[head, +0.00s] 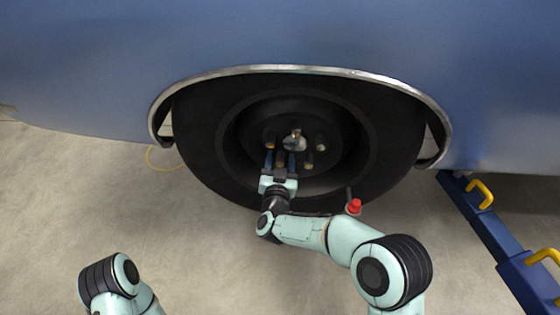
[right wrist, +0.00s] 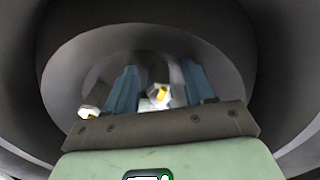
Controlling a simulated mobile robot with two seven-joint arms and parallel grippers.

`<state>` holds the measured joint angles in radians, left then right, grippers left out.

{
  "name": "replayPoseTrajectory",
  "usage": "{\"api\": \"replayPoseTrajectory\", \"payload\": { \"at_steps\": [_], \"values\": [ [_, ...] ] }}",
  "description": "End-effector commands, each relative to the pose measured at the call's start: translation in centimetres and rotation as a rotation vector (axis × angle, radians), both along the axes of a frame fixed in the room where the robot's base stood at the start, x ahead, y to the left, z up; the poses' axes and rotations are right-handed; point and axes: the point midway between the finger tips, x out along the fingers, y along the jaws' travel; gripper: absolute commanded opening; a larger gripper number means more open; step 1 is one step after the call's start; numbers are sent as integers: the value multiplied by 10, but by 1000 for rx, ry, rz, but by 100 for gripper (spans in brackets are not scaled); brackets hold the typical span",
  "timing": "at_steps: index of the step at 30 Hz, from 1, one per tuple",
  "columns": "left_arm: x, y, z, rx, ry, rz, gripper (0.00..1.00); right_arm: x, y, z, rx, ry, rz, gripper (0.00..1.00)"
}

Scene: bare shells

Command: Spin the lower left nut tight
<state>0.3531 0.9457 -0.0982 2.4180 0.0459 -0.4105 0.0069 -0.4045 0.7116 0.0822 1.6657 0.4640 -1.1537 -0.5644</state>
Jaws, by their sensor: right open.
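The dark wheel (head: 205,140) sits under the fender, with several brass-coloured studs and nuts around its hub (head: 295,143). My right gripper (head: 280,158) reaches up to the hub from below, its two blue fingers open. The lower left nut (head: 281,164) shows between the fingers in the head view. In the right wrist view, a pale nut on a brass stud (right wrist: 158,95) lies between the spread fingers (right wrist: 160,85), with a gap visible at the right finger. Another nut (right wrist: 88,112) is outside the left finger. My left gripper is out of view; only part of that arm shows.
A blue car body (head: 300,30) with a chrome arch trim (head: 290,69) overhangs the wheel. A red-topped object (head: 354,206) is by the tyre's lower right, near my right forearm. A blue frame with yellow handles (head: 500,235) stands at right. The left floor is mostly clear.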

Motion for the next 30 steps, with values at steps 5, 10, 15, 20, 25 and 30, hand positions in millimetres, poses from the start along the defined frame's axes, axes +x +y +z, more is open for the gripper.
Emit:
{"api": "replayPoseTrajectory", "payload": {
  "at_steps": [5,10,15,20,25,30],
  "values": [
    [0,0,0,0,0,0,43,0,0,0,0,0,0,38],
    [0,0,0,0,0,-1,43,0,0,0,0,0,0,0],
    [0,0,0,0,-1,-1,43,0,0,0,7,-1,0,0],
    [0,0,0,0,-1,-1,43,-1,0,0,47,-3,0,0],
    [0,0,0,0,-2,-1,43,-1,0,0,139,-10,-1,0],
    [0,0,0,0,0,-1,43,-1,0,0,279,-20,-1,0]
  ]
}}
